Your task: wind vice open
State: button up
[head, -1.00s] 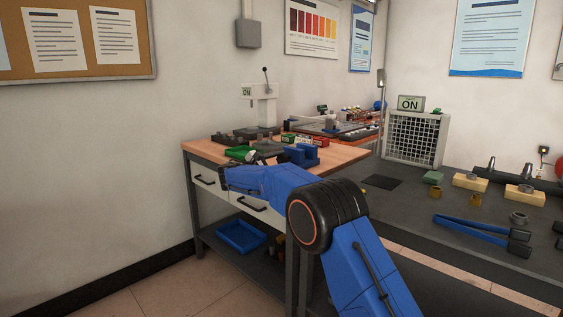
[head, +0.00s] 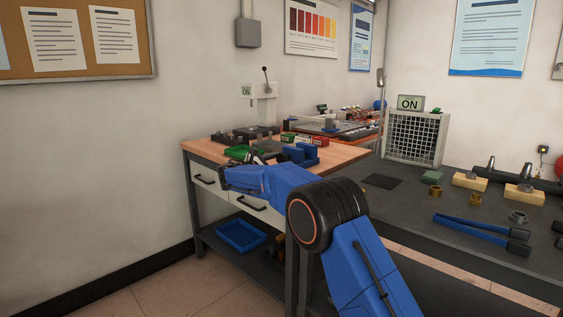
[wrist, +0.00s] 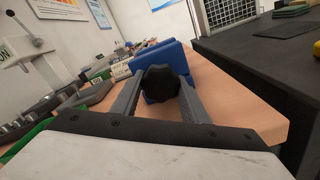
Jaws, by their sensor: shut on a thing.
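The blue vice (head: 300,154) sits on the wooden top of the workbench, near its front edge. In the wrist view its blue body (wrist: 172,62) stands just beyond a dark, lobed knob (wrist: 160,92). My gripper (wrist: 160,95) has one grey finger on each side of this knob and is shut on it. In the head view my gripper (head: 260,160) is at the bench's front edge, left of the vice, and my forearm partly hides it. The gap between the vice jaws cannot be made out.
A green tray (head: 238,152) lies left of the vice. An arbor press (head: 263,105) stands at the back of the wooden bench (head: 340,157). A dark table (head: 400,205) with blue tongs (head: 480,226) is at the right. Open floor lies at the left.

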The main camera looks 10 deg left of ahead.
jog(key=o, duration=1)
jog(key=shift+f, duration=0.1)
jog(key=v, duration=1.7)
jog(key=shift+s+a, duration=0.2)
